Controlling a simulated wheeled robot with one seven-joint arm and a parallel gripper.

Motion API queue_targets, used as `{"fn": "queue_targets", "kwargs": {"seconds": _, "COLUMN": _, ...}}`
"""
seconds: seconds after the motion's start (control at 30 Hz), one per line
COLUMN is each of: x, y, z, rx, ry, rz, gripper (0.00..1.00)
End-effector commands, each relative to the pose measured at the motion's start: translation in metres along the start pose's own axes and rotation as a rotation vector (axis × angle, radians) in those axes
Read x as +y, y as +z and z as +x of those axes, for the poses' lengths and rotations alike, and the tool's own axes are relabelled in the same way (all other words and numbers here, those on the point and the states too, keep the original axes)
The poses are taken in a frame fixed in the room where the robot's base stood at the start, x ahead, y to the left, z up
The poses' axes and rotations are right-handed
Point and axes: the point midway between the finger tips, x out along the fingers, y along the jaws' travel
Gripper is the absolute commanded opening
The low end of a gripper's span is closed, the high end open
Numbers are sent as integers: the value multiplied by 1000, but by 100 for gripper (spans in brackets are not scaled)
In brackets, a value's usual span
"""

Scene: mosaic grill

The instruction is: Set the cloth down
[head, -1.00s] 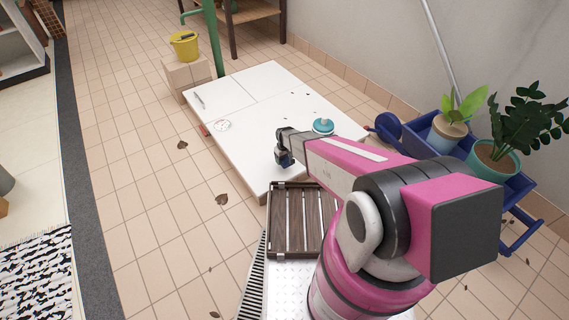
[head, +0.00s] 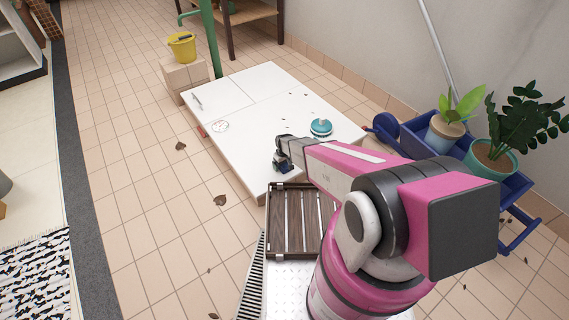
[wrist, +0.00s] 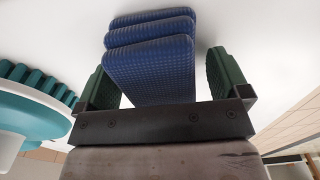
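The cloth is a dark blue, folded, textured stack (wrist: 150,70). In the wrist view it sits between the two green finger pads of my gripper (wrist: 165,85), with a visible gap on its right side and a narrower one at its lower left. My gripper is open around it. In the head view my gripper (head: 283,162) is over the near corner of the low white table (head: 250,110). The cloth is a small dark blue patch there, mostly hidden by the gripper. I cannot tell exactly whether it touches the table top.
A turquoise round brush (head: 321,127) stands on the table near the gripper; it also shows in the wrist view (wrist: 35,110). A slatted wooden tray (head: 290,250) lies nearer me. A blue plant cart (head: 425,135) is at the right. The table's far part is mostly clear.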

Motion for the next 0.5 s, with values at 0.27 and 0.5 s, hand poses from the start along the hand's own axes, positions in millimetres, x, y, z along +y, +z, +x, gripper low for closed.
{"fn": "queue_targets", "kwargs": {"seconds": 0.27, "x": 0, "y": 0, "z": -3, "rx": 0, "ry": 0, "rz": 0, "gripper": 94}}
{"fn": "queue_targets", "kwargs": {"seconds": 0.5, "x": -1, "y": 2, "z": -36, "rx": 1, "ry": 0, "rz": 0, "gripper": 94}}
